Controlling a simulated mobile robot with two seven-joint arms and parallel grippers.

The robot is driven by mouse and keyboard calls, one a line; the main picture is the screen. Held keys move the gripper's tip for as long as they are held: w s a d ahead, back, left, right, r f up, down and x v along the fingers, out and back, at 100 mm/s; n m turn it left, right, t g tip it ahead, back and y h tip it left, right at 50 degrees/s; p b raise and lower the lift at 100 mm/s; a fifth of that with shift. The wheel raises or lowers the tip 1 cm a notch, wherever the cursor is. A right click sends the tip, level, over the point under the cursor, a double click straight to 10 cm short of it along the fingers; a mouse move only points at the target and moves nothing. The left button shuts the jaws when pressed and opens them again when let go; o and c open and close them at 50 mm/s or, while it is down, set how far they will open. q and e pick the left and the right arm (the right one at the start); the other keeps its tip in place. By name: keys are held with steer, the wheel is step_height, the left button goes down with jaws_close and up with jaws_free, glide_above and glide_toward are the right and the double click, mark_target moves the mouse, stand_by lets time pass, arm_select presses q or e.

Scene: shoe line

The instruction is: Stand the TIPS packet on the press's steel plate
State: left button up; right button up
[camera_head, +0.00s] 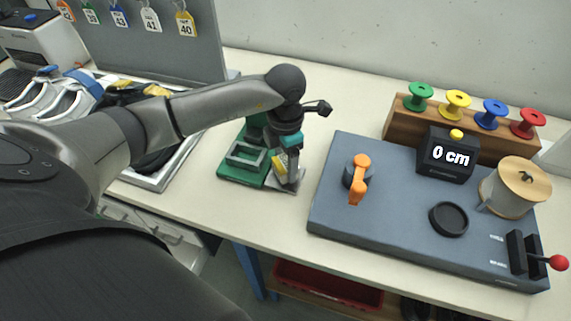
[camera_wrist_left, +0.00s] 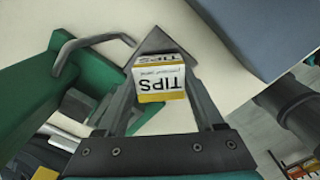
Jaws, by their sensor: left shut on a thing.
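The TIPS packet (camera_wrist_left: 160,84), a small white and yellow box, is between the fingers of my left gripper (camera_wrist_left: 163,85). Its label reads upside down in the left wrist view. In the head view the packet (camera_head: 279,163) shows partly beside the gripper (camera_head: 286,172), next to the green press (camera_head: 240,166). In the left wrist view the press (camera_wrist_left: 30,105) fills the left side. A grey corner, which looks like the steel plate (camera_wrist_left: 165,40), shows just past the packet. I cannot tell whether the packet touches it. My right gripper is not in view.
A blue-grey machine (camera_head: 400,215) with an orange lever (camera_head: 359,180) stands to the right. Behind it is a wooden rack (camera_head: 480,130) of coloured spools. A narrow strip of bench between press and machine is clear.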

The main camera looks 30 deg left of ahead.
mark_target(285, 162)
arm_select(q)
steer(key=shift+f, duration=0.45)
steer(key=shift+f, duration=0.15)
steer(key=o, duration=1.5)
steer(key=shift+c, duration=0.2)
steer(key=shift+r, duration=0.45)
step_height(285, 162, up, 12)
steer(key=p, duration=0.1)
steer(key=shift+f, duration=0.2)
